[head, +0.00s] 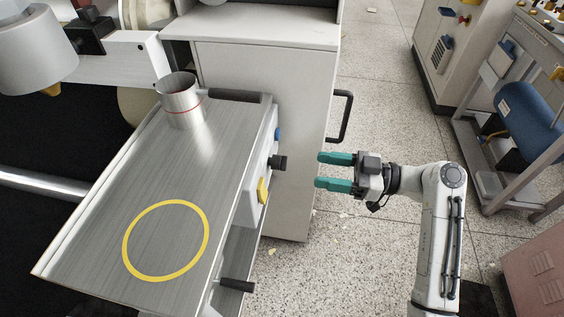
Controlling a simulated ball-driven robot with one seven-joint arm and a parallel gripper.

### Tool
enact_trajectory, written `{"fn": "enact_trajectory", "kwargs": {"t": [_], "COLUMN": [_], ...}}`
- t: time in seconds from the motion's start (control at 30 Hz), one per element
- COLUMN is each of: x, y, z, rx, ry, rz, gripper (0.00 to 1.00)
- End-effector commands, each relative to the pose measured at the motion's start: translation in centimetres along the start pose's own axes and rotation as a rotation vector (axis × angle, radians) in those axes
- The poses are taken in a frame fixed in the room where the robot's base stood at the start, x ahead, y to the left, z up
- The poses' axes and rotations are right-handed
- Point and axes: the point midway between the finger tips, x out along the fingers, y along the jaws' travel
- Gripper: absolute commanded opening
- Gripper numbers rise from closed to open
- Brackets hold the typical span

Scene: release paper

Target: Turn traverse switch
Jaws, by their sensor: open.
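My gripper (320,170) is open and empty, its two teal fingers pointing left. It is in the air to the right of a metal bench's side panel (252,180). That panel carries a black knob (278,162), a yellow knob (262,190) and a blue button or knob (278,133). The black knob sticks out toward my fingers, with a clear gap between. No label shows, so I cannot tell which of these is the traverse switch.
The steel bench top (130,200) bears a metal cylinder (180,100) with a red line and a yellow painted ring (127,242). A black rod (237,285) sticks out below. A cabinet (240,65) with a black handle (346,115) stands behind. Speckled floor (385,75) is open there.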

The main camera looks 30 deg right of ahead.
Motion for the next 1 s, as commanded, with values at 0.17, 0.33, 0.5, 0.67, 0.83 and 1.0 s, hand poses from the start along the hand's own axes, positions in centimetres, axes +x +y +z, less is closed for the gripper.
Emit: {"fn": "enact_trajectory", "kwargs": {"t": [0.17, 0.33, 0.5, 0.67, 0.83, 1.0], "x": [3.1, 6.2, 8.5, 9.6, 9.8, 9.8], "y": [-0.1, -0.1, 0.0, 0.0, 0.0, 0.0], "z": [0.1, 0.0, 0.0, 0.0, 0.0, 0.0], "rx": [0.003, 0.003, 0.003, 0.004, 0.005, 0.005], "ry": [0.000, 0.001, 0.001, 0.001, 0.001, 0.001], "rz": [-0.005, -0.005, -0.003, -0.001, -0.001, -0.001], "gripper": [0.61, 0.61, 0.61, 0.61, 0.61, 0.59]}}
